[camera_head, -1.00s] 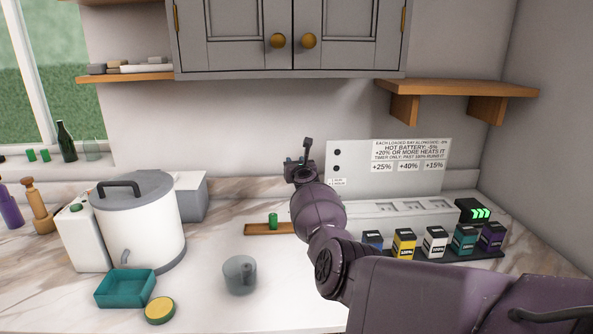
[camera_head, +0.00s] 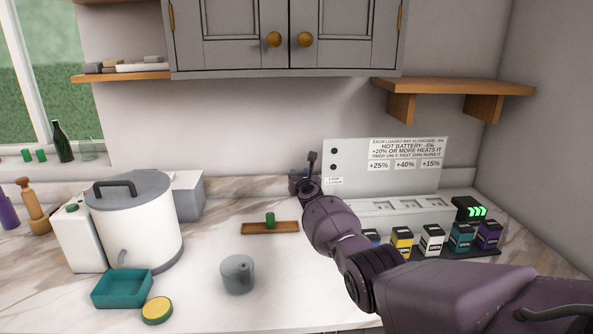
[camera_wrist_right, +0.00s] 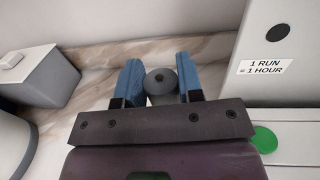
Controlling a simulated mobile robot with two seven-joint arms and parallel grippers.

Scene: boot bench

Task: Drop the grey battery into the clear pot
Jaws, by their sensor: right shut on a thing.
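My right gripper (camera_head: 302,181) is at the left end of the white panelled unit, its fingertips hidden in the head view. In the right wrist view its blue fingers (camera_wrist_right: 157,84) are closed on a grey, dark-tipped post (camera_wrist_right: 160,80); I cannot tell whether this is a battery or part of the unit. Several block-shaped batteries stand in a dark rack at right, including a whitish one (camera_head: 431,240), a yellow one (camera_head: 402,242) and one partly behind my arm. No battery is clearly the grey one. A smoky see-through pot (camera_head: 238,275) stands on the counter. My left gripper is out of view.
The slotted white unit (camera_head: 440,210) has a sign and a green button (camera_wrist_right: 263,138). A wooden tray (camera_head: 288,229) holds a green cylinder (camera_head: 270,219). Counter around the pot is clear.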

